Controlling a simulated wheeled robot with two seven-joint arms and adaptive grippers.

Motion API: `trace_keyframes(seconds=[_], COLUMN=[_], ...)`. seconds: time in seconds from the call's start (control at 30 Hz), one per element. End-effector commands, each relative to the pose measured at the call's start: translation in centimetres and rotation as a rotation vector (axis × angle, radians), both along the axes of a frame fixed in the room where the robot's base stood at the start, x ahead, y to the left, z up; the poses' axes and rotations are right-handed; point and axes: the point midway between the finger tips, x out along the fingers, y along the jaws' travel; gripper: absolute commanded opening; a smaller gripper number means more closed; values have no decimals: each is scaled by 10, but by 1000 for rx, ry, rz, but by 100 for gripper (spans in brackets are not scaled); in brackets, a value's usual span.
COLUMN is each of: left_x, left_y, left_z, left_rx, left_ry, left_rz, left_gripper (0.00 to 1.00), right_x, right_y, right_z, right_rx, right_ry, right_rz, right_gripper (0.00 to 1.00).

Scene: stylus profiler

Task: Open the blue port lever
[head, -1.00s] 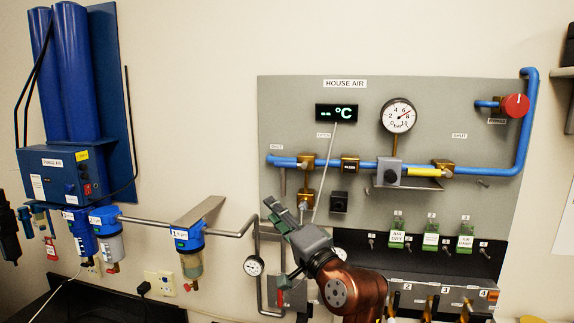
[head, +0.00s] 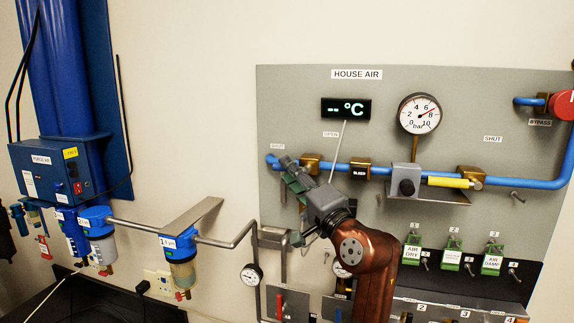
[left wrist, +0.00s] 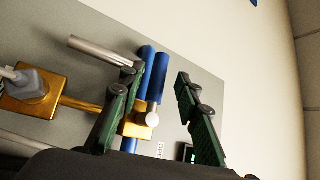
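The blue port lever (left wrist: 159,76) shows in the left wrist view as a short blue bar beside the blue pipe (left wrist: 144,72). It pivots at a round pale bolt on a brass valve (left wrist: 133,122) and lies roughly along the pipe. My left gripper (left wrist: 157,78) is open, with its green fingers on either side of the lever; I see no clear contact with it. In the head view my left gripper (head: 290,195) is at the left end of the pipe and hides most of the lever. My right gripper is not in view.
A SHUT label (head: 277,146) and an OPEN label (head: 331,134) are on the grey panel (head: 300,95). A brass block with a grey knob (left wrist: 30,92) and a metal rod (left wrist: 100,50) are close to the fingers. The gauge (head: 419,114) and filters (head: 180,262) stand farther off.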

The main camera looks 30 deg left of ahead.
Motion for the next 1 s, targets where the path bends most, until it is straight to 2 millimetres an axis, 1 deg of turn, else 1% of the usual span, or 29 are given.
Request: trace_keyframes(seconds=[0.1, 0.2, 0.37, 0.5, 0.57, 0.9, 0.97, 1.0], left_x=[7, 11, 13, 13, 13, 13, 13, 13], left_y=[12, 16, 18, 17, 17, 17, 17, 17], left_z=[5, 6, 6, 6, 6, 6, 6, 6], left_rx=[0, 0, 1, 0, 0, 0, 0, 0], left_ry=[1, 1, 1, 2, 2, 1, 1, 1], left_rz=[0, -2, -4, -5, -5, -5, -5, -5], left_gripper=[31, 31, 31, 31, 27, 4, 0, 0], right_x=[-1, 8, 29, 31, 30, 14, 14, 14], right_y=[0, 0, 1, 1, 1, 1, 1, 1], right_z=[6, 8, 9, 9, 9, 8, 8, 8], right_rx=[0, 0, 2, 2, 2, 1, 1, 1], right_ry=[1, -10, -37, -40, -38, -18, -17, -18], right_rz=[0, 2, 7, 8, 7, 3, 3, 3], right_gripper=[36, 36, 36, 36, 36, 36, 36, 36])
